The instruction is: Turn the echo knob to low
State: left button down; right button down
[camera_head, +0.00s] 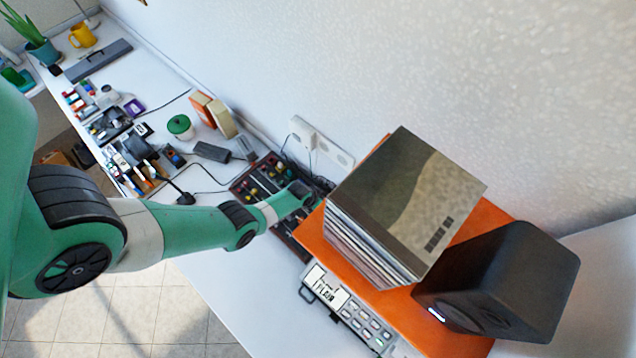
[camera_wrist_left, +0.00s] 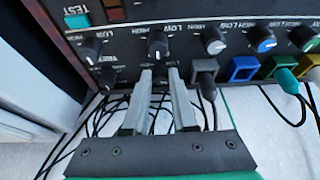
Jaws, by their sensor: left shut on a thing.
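A dark control box (camera_head: 245,187) with coloured knobs and plugs lies on the white table, left of the orange shelf. The left wrist view shows its dark panel (camera_wrist_left: 130,42) close up, with small white lettering that appears upside down. My left gripper (camera_wrist_left: 160,74) is at the panel, its two fingers shut on a small dark knob that they partly hide. Another black knob (camera_wrist_left: 157,46) with a pale mark sits just above the fingertips. I cannot read which label is for echo. In the head view my left gripper (camera_head: 306,192) reaches the box's right end.
Black cables hang below the panel. A record stack (camera_head: 400,205) and black speaker (camera_head: 505,280) stand on the orange shelf (camera_head: 315,235). A grey button device (camera_head: 345,310) sits in front.

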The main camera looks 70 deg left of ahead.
pick_arm(q)
jog(key=n, duration=0.1)
jog(key=n+y+b, duration=0.1)
jog(key=shift+w+d+f+n+g, duration=0.1)
jog(key=shift+w+d+n+g, duration=0.05)
jog(key=shift+n+g, duration=0.2)
jog(key=shift+w+d+n+g+y+b, duration=0.1)
jog(key=shift+n+g+y+b, duration=0.45)
jog(key=shift+n+b, duration=1.05)
jog(key=shift+n+p, duration=0.35)
jog(key=shift+n, duration=0.1)
jog(key=c, duration=0.7)
grip_release()
